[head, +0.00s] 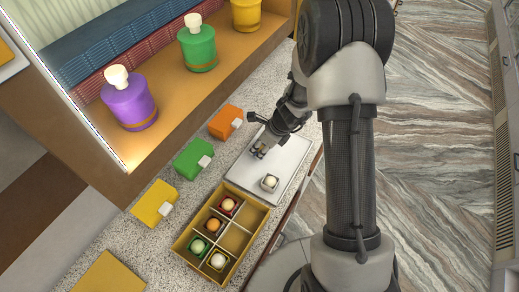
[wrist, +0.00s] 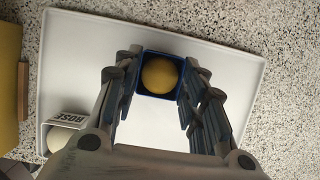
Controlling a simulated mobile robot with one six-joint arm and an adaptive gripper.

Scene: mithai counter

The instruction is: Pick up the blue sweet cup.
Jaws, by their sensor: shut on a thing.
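The blue sweet cup (wrist: 159,93) is a square blue cup with a round yellow-orange sweet in it. In the wrist view it sits between the tips of my gripper (wrist: 158,88), which is shut on its two sides. It shows over the white tray (wrist: 165,32); I cannot tell whether it still touches the tray. In the head view my gripper (head: 259,153) is over the left part of the tray (head: 284,150), and the cup is mostly hidden there.
A white cup (head: 269,182) with a pale sweet stands on the tray; its label reads ROSE in the wrist view (wrist: 66,138). A divided yellow box (head: 262,214) holds several cups, with empty compartments at right. Orange (head: 225,122), green (head: 190,160) and yellow (head: 153,203) boxes line the counter.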

